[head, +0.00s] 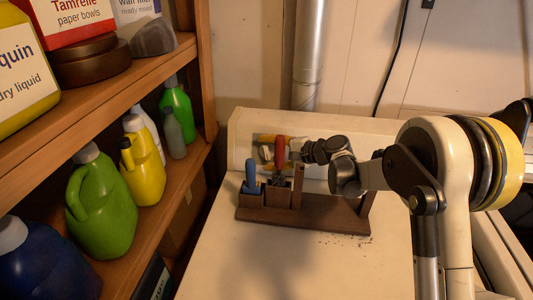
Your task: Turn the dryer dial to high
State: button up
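The dryer (340,265) is a cream-white machine with a raised back panel (239,135). A shiny strip on this panel (262,140) shows partly behind the tools and my gripper. I cannot make out the dial; it may be hidden there. My gripper (294,155) is small and dark at the end of my arm, in front of the panel and close to the right of a red handle. I cannot tell whether it touches anything or whether its fingers are open.
A dark wooden rack (300,214) stands on the dryer top before the panel, holding a blue-handled tool (251,178) and a red-handled tool (280,150). Shelves (170,205) with several bottles line the left. A metal pipe (308,55) rises behind.

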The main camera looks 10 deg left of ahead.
jog(key=v, duration=1.2)
jog(key=shift+c, duration=0.6)
